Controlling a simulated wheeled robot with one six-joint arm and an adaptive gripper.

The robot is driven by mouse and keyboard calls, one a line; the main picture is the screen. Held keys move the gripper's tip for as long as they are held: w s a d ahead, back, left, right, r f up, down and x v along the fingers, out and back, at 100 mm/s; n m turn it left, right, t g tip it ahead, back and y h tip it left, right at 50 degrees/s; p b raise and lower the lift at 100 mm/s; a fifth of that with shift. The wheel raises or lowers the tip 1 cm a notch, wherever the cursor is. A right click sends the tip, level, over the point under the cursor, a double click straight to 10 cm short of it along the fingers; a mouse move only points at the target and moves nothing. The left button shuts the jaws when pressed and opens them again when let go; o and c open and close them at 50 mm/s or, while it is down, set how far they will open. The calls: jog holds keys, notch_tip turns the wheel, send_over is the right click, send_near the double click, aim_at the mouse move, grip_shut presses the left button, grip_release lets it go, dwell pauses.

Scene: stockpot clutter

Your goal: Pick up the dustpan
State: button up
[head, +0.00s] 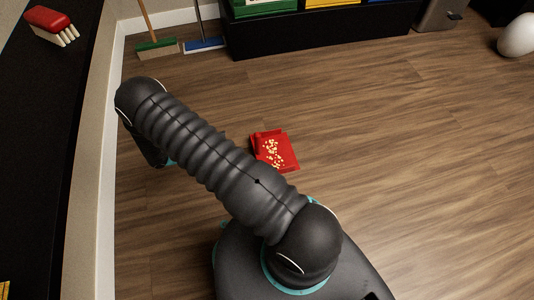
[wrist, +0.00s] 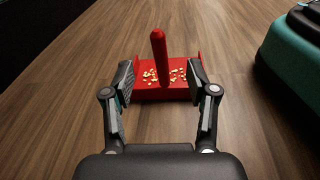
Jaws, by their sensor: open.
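The red dustpan (head: 275,151) lies on the wooden floor, partly hidden by my arm in the head view. It holds several small pale yellow bits. In the wrist view the dustpan's pan (wrist: 150,93) lies ahead of my gripper, and its red handle (wrist: 160,55) stands up toward the camera. My gripper (wrist: 162,80) is open, with one finger on each side of the handle in the picture. I cannot tell how far the fingertips are from the handle in depth. No contact shows.
A green-headed broom (head: 157,46) and a blue-headed broom (head: 204,44) stand at the back wall. A black shelf unit (head: 320,33) is beside them. A white rounded object (head: 517,36) is far right. Floor right of the dustpan is clear.

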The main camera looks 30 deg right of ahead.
jog(key=n+t+h, duration=0.2)
send_near(258, 142)
jog(key=d, duration=0.3)
jog(key=d+f, duration=0.1)
jog(key=d, duration=0.3)
jog(key=d+f, duration=0.1)
jog(key=d, duration=0.3)
jog(key=shift+w, duration=0.25)
jog(key=shift+a, duration=0.1)
jog(key=shift+c, duration=0.3)
grip_shut()
